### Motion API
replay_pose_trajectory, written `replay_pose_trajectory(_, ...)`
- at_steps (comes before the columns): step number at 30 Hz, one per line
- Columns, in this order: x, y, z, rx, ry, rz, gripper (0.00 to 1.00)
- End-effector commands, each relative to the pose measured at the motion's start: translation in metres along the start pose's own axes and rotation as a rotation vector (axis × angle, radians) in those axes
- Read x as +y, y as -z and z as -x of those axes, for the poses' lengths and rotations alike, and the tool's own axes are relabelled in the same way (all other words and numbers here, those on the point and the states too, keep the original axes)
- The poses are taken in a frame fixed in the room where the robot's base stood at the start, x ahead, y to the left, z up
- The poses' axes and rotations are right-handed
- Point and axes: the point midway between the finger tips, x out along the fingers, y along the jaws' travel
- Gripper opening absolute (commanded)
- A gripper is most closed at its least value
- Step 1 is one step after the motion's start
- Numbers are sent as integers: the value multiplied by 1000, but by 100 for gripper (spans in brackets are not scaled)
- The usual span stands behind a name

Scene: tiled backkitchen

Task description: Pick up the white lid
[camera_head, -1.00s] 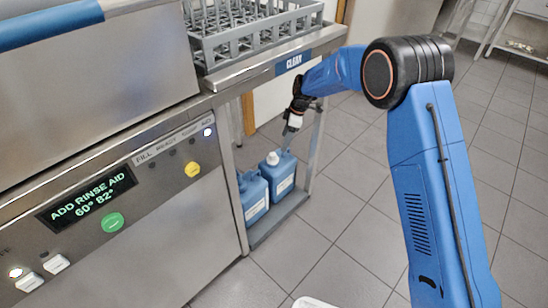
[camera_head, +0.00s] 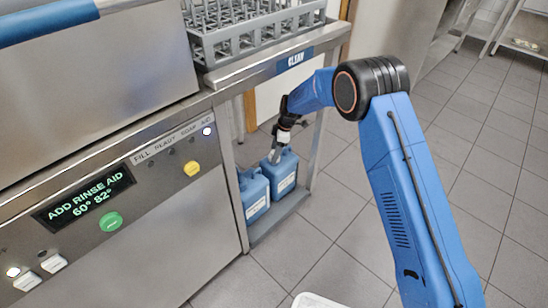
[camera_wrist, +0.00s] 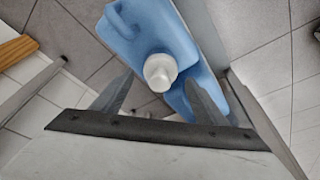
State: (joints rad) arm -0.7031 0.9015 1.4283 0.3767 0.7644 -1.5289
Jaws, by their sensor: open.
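The white lid (camera_wrist: 160,72) sits on the neck of a blue jug (camera_wrist: 135,27) in the wrist view. My gripper (camera_wrist: 160,88) is open, with one finger on each side of the lid in that view. I cannot tell whether either finger touches it. In the head view my gripper (camera_head: 277,152) is over the blue jug on the right (camera_head: 284,175), which stands on the low shelf. The gripper hides the lid there. A second blue jug (camera_head: 254,195) stands just to its left.
The jugs stand on a low shelf (camera_head: 262,234) under a steel counter marked CLEAN, with a grey rack (camera_head: 255,40) on top. A counter leg (camera_head: 318,150) is close right of the jugs. The dishwasher (camera_head: 160,215) is at left.

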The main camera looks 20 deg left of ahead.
Motion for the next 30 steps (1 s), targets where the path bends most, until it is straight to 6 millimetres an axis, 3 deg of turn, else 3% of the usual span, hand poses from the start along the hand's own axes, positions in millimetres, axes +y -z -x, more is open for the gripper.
replay_pose_trajectory(3, 0, 0, -13, 0, 0, -1, 66)
replay_pose_trajectory(10, 1, 0, -14, 1, -1, -1, 66)
replay_pose_trajectory(16, 1, 0, -14, 0, -1, -1, 23)
replay_pose_trajectory(30, 1, 2, -6, 1, -2, 0, 23)
